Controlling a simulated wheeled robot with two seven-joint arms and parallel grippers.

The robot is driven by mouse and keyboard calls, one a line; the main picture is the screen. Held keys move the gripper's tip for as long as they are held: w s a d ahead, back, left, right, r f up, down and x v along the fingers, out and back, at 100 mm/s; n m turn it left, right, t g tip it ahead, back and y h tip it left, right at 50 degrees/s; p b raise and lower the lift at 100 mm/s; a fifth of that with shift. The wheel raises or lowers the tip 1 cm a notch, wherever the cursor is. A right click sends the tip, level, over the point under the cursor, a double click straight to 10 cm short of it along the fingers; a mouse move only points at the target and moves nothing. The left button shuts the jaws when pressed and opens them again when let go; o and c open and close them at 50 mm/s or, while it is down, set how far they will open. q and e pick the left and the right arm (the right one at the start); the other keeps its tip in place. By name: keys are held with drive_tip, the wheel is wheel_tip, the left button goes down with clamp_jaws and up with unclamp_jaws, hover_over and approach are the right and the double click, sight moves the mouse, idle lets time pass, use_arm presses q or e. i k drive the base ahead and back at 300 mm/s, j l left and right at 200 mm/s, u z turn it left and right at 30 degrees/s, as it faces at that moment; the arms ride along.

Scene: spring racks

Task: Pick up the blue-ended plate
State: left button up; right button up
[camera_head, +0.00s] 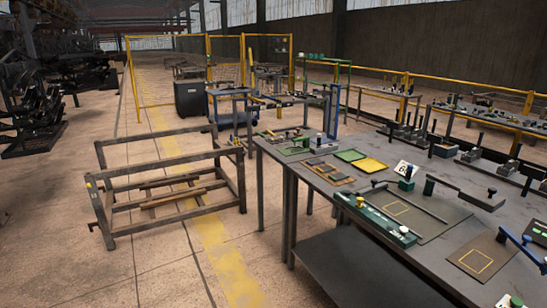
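No thing is clearly a plate with a blue end. A blue bar-like part (519,241) lies at the right of the grey workbench (345,205), running toward the right picture edge. I cannot tell which of these is the plate. Neither of my grippers shows in the head view.
On the bench are a dark mat with a yellow square (480,263), a long green fixture (375,220), a yellow tray (371,164) and a white number card (406,169). A dark metal frame rack (170,185) stands left of the bench. Open floor lies between them.

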sight(316, 162)
drive_tip(key=i+j+u, duration=0.2)
drive_tip(key=i, duration=1.55)
drive_tip(key=l, duration=0.1)
